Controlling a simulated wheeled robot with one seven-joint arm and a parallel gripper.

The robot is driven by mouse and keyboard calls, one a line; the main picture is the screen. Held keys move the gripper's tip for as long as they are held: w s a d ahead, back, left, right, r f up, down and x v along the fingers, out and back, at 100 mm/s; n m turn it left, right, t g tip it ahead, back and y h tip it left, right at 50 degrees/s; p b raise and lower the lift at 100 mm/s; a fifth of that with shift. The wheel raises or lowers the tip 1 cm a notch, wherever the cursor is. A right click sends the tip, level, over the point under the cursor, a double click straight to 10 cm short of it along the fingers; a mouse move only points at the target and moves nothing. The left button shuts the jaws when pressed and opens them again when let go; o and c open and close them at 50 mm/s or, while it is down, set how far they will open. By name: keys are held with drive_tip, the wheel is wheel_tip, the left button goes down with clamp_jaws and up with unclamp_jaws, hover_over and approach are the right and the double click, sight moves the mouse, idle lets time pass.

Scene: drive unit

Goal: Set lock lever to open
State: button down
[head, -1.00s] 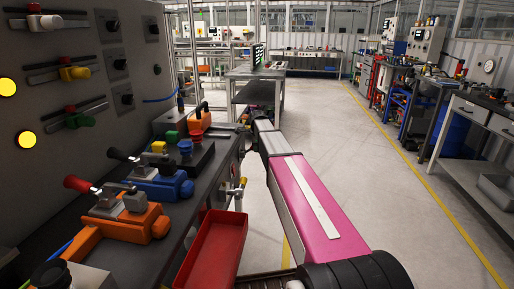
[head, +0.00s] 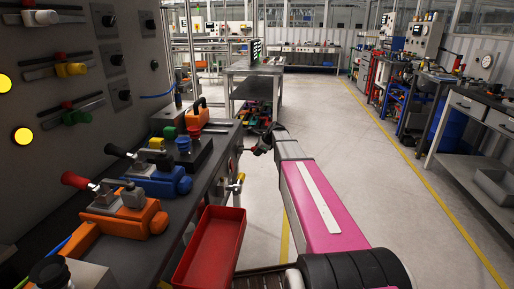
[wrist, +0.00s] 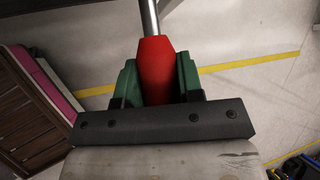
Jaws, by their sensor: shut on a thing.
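A red lever handle (wrist: 155,68) on a metal rod (wrist: 149,16) shows in the wrist view. My gripper (wrist: 159,84) is shut on it, with one green finger on each side of the red grip. In the head view my gripper (head: 262,142) is just right of the workbench's far right edge, above the floor. The handle is too small and hidden there to make out clearly. The rod's far end runs out of the wrist view, so the lock it belongs to is not visible there.
The workbench (head: 208,160) at left carries an orange clamp (head: 125,217) and a blue clamp (head: 157,181) with levers. A red tray (head: 211,248) sits at its near right side. A panel with switches (head: 70,130) stands behind. The floor to the right is open.

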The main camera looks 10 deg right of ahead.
drive_tip(key=shift+d+f+t+y, duration=0.1)
drive_tip(key=shift+f+t+y, duration=0.2)
drive_tip(key=shift+f+y, duration=0.6)
drive_tip(key=shift+w+a+f+m+t+y, duration=0.1)
drive_tip(key=shift+a+f+m+t+y, duration=0.2)
drive_tip(key=shift+f+y, duration=0.45)
drive_tip(key=shift+w+a+f+m+t+y, duration=0.1)
drive_tip(key=shift+a+f+t+y, duration=0.15)
drive_tip(key=shift+f+t+y, duration=0.5)
drive_tip(key=shift+w+a+f+m+t+y, duration=0.1)
drive_tip(key=shift+a+f+m+t+y, duration=0.25)
drive_tip(key=shift+y, duration=0.65)
drive_tip(key=shift+f, duration=0.15)
drive_tip(key=c, duration=0.8)
unclamp_jaws()
drive_tip(key=shift+o, duration=0.2)
drive_tip(key=v, duration=1.1)
drive_tip(key=shift+w, duration=0.1)
